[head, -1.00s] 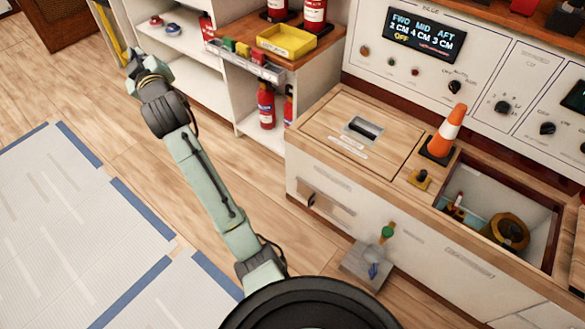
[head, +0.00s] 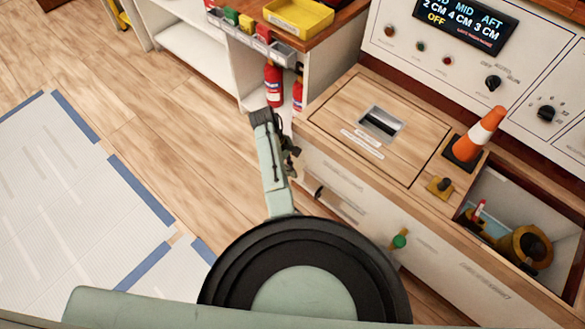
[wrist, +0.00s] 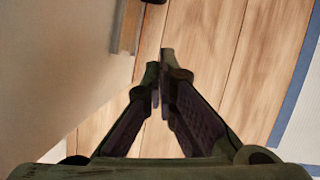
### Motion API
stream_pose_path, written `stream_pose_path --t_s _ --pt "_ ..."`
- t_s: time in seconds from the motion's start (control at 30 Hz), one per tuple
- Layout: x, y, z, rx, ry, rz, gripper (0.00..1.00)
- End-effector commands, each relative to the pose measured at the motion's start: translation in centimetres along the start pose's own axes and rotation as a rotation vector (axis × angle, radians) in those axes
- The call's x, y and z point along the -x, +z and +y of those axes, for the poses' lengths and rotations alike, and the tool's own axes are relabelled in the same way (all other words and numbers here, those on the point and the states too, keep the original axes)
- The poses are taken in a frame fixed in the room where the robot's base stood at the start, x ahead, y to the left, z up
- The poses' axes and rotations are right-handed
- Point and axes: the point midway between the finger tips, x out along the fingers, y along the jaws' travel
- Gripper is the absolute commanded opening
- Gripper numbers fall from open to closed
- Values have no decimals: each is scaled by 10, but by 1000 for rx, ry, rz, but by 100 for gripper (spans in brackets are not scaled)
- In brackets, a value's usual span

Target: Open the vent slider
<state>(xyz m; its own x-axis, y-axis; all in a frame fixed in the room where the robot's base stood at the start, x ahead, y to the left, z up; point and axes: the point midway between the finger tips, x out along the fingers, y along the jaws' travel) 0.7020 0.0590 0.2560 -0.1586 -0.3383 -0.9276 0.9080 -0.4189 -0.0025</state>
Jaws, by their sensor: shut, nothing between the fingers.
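The vent slider is not clearly identifiable. A pale strip with a dark tab (head: 318,191) on the white cabinet front in the head view may be it; my arm partly covers that area. In the wrist view my gripper (wrist: 160,72) is shut and empty, pointing down over the wood floor. A white cabinet side (wrist: 60,60) stands to its left, apart from the fingers. A brown-grey block (wrist: 127,28) juts from that side ahead of the fingertips; I cannot tell what it is.
The cabinet top has a recessed-handle lid (head: 381,123), an orange cone (head: 479,134) and an open bin (head: 558,200). A green knob (head: 399,239) sticks out of its front. Fire extinguishers (head: 273,84) stand behind. Floor at left (head: 110,120) is clear.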

Motion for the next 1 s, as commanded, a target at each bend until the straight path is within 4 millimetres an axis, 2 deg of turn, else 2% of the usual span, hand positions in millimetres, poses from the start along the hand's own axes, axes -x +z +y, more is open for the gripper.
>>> stream_pose_path --t_s 0.1,0.33,0.5,0.6,1.0 --pt "-28 0 -1 0 -3 -3 0" --pt "-76 -1 0 -1 0 0 0" --pt "-83 24 0 -3 0 2 0" --pt "-86 32 0 -3 3 2 0" --pt "-89 36 0 -1 3 2 0"
